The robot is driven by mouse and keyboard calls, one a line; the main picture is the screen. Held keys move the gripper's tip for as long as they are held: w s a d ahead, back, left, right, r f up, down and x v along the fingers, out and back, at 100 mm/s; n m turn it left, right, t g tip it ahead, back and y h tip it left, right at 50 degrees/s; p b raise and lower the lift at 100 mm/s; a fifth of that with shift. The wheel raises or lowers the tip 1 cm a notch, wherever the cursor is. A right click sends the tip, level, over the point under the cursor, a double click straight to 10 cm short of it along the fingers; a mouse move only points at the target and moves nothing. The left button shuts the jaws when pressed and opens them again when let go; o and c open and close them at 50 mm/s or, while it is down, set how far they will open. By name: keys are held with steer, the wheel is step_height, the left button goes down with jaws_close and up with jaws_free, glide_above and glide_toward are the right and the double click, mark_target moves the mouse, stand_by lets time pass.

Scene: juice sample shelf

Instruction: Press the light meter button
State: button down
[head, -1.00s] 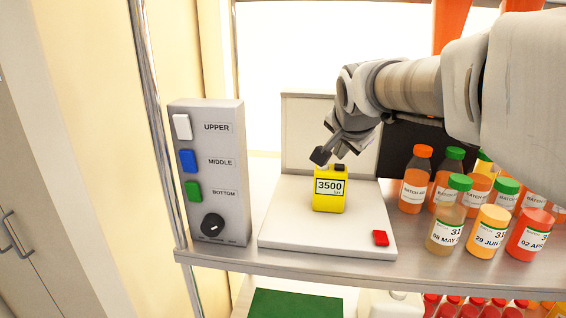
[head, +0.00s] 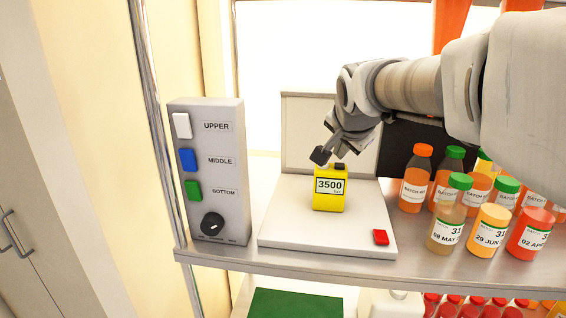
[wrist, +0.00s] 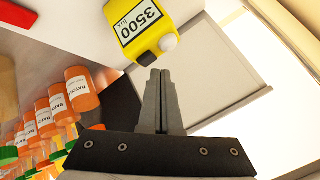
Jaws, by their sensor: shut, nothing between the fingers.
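The yellow light meter (head: 329,203) stands on the white base plate and its display reads 3500 lux. A small black piece (head: 340,167) sits at its top right in the head view. In the wrist view the meter (wrist: 120,27) shows a white dome (wrist: 168,43) on its top. My gripper (head: 320,155) is shut and empty, its tips just over the top of the meter in the head view. In the wrist view the closed fingertips (wrist: 160,73) are close to the meter's top; I cannot tell whether they touch it.
A grey control box (head: 228,165) with white, blue and green buttons and a knob stands at left. A red button (head: 380,237) is on the plate's front right corner (head: 345,243). Several juice bottles (head: 445,230) stand close at right. A pale panel (head: 300,130) rises behind.

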steer(key=shift+f+b, duration=0.4)
steer(key=shift+f+b, duration=0.25)
steer(key=shift+b, duration=0.05)
stand_by(0.5)
steer(key=shift+r, duration=0.1)
steer(key=shift+r+p, duration=0.4)
steer(key=shift+r, duration=0.25)
step_height(320, 180, up, 6)
steer(key=p, duration=0.4)
stand_by(0.4)
